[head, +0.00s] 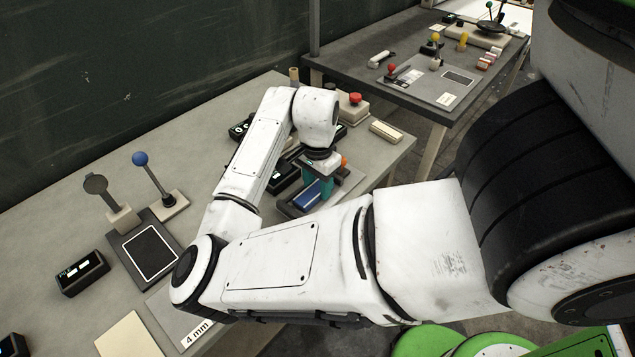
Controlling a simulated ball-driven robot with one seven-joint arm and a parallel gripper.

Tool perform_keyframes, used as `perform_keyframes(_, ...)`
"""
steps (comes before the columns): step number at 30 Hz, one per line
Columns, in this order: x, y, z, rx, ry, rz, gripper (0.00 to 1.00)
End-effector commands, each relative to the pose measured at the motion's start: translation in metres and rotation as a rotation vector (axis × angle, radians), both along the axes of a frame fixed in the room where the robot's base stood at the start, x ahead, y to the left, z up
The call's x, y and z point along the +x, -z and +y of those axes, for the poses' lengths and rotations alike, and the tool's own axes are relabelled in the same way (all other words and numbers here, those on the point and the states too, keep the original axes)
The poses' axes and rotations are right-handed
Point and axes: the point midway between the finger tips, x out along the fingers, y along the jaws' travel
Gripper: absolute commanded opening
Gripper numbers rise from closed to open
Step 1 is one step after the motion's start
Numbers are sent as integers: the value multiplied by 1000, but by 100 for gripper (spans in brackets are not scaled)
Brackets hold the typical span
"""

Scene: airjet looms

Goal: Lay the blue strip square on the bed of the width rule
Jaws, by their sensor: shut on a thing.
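My gripper (322,188), with teal fingers, points down over the far right part of the near table, in the head view. It is shut on the blue strip (305,197), which shows just left of the fingers. The strip is low over a dark bed with a grey edge (289,208), which looks like the width rule; an orange part (344,161) shows behind the gripper. My arm hides part of this spot. I cannot tell whether the strip touches the bed or lies square to it.
A blue-knobbed lever (141,160), a dark framed plate (150,252), a black display box (82,273) and a "4 mm" card (196,335) are on the left. A red button box (354,105) and a beige block (386,131) stand beyond the gripper. A second table (400,90) is behind.

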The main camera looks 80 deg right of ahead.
Motion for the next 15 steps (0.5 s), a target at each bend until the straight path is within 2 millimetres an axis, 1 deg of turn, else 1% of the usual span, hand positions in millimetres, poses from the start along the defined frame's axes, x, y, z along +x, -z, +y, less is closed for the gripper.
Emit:
perform_keyframes(2, 0, 3, 0, 1, -1, 1, 14)
perform_keyframes(3, 0, 2, 0, 0, -1, 0, 47)
perform_keyframes(10, 0, 2, 0, 0, 0, 0, 69)
perform_keyframes(15, 0, 2, 0, 0, 0, 0, 69)
